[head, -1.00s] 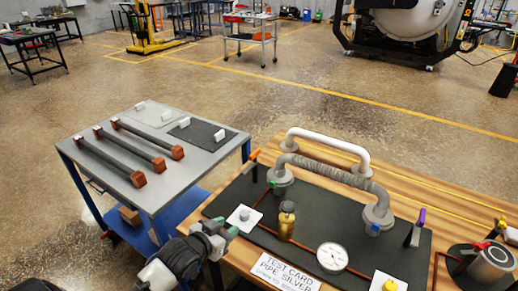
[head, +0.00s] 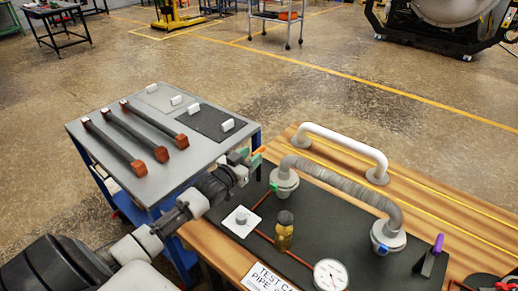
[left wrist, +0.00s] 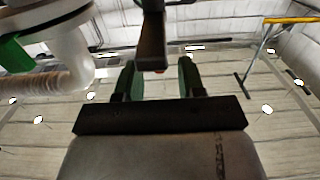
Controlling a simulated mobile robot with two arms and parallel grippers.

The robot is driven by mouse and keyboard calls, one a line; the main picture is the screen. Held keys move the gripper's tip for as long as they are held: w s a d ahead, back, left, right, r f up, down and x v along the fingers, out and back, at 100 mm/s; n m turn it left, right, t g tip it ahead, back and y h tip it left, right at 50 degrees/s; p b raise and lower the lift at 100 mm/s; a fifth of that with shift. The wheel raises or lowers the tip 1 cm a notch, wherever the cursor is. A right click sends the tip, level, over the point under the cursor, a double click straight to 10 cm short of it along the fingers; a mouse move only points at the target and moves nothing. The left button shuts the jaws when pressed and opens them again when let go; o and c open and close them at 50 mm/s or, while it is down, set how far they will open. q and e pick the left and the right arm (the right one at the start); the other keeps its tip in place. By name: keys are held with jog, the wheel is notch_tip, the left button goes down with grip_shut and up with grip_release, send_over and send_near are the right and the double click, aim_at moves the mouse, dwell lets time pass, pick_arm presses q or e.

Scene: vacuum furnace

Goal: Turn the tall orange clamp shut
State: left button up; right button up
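My left gripper (head: 246,160), with green fingertips, is at the far left corner of the black board, where the orange-topped clamp stood in the earlier head frame. In the left wrist view the two green fingers (left wrist: 156,80) stand apart. A dark upright bar (left wrist: 152,35), likely the clamp, shows in line with the gap between them, with a small reddish spot at its end. I cannot tell whether the fingers touch it. My right gripper is not in view.
On the board (head: 330,222) are a grey corrugated pipe (head: 345,181), a brass fitting (head: 284,231), a gauge (head: 331,274) and a purple-handled clamp (head: 430,257). A white pipe (head: 342,144) lies behind. A grey cart (head: 120,120) with bars stands left.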

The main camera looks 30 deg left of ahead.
aim_at(258, 150)
pick_arm(q)
jog(key=w, duration=0.2)
jog(key=shift+w+d, duration=0.1)
jog(key=shift+w, duration=0.9)
grip_shut()
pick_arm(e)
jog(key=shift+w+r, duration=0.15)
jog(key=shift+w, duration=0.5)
